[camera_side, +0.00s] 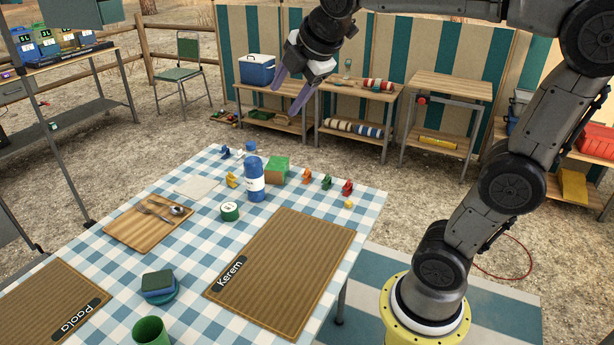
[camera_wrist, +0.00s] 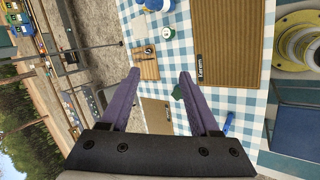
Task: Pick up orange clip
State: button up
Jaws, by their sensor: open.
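The orange clip (camera_side: 307,176) is a small piece standing on the checked tablecloth, near the far edge and just right of a green box (camera_side: 277,170) in the side view. I cannot make it out in the wrist view. My gripper (camera_side: 284,102) has two purple fingers spread apart with nothing between them. It hangs high in the air, well apart from the clip. In the wrist view the gripper (camera_wrist: 158,74) shows its open fingers over the table.
A green clip (camera_side: 327,182) and a red clip (camera_side: 347,188) stand right of the orange one. A yellow clip (camera_side: 231,180), a blue bottle (camera_side: 255,180) and a tape roll (camera_side: 229,211) are left. The Kerem mat (camera_side: 285,265) lies flat and bare.

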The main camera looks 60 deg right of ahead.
jog(key=w+d+f+n+g+h, duration=0.1)
jog(key=w+d+f+n+h, duration=0.2)
jog(key=w+d, duration=0.9)
jog(key=n+g+y, duration=0.1)
jog(key=n+g, duration=0.1)
jog(key=g, duration=0.3)
send_over(307, 169)
jog(key=a, duration=0.2)
notch_tip(307, 169, down, 36)
jog(key=shift+w+d+r, duration=0.1)
jog(key=shift+r, duration=0.1)
jog(key=shift+x, duration=2.9)
jog(key=shift+s, duration=0.25)
grip_shut()
